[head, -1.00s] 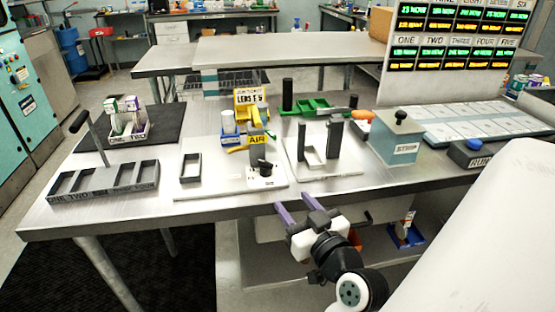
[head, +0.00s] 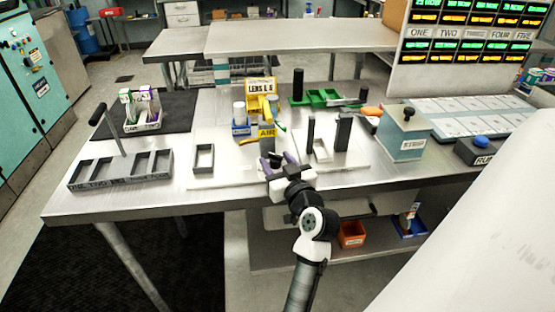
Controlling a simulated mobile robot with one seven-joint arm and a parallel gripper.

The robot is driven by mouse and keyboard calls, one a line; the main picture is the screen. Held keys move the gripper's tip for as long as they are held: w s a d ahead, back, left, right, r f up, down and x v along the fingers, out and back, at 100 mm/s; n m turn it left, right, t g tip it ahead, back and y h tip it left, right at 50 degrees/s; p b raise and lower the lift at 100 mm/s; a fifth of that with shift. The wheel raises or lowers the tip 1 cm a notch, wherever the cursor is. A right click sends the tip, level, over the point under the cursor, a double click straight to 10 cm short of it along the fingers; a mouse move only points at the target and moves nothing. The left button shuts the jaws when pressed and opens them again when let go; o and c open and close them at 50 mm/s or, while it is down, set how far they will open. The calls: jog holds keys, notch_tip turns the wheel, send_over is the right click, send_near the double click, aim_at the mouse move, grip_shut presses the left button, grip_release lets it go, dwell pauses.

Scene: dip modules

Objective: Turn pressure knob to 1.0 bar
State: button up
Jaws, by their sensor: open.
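My gripper (head: 277,164) is open, with its two purple fingers over the front right part of the white base plate (head: 215,176). A yellow AIR label (head: 266,132) stands on the unit just behind the fingers. The small black pressure knob sits at the fingers and is mostly hidden by my gripper. I cannot tell whether the fingers touch it or are around it. Its pointer and any scale are too small or covered to read.
A yellow LENS sign (head: 261,87) and a white bottle (head: 239,112) stand behind the AIR unit. Dark posts (head: 343,132) rise to the right. A small grey frame (head: 204,157) lies left on the plate. A long dark tray (head: 121,170) is at far left.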

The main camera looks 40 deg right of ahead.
jog(key=c, duration=1)
dwell(0.8)
jog(key=o, duration=1)
jog(key=b+v, duration=0.4)
jog(key=v, duration=0.9)
jog(key=shift+s, duration=0.4)
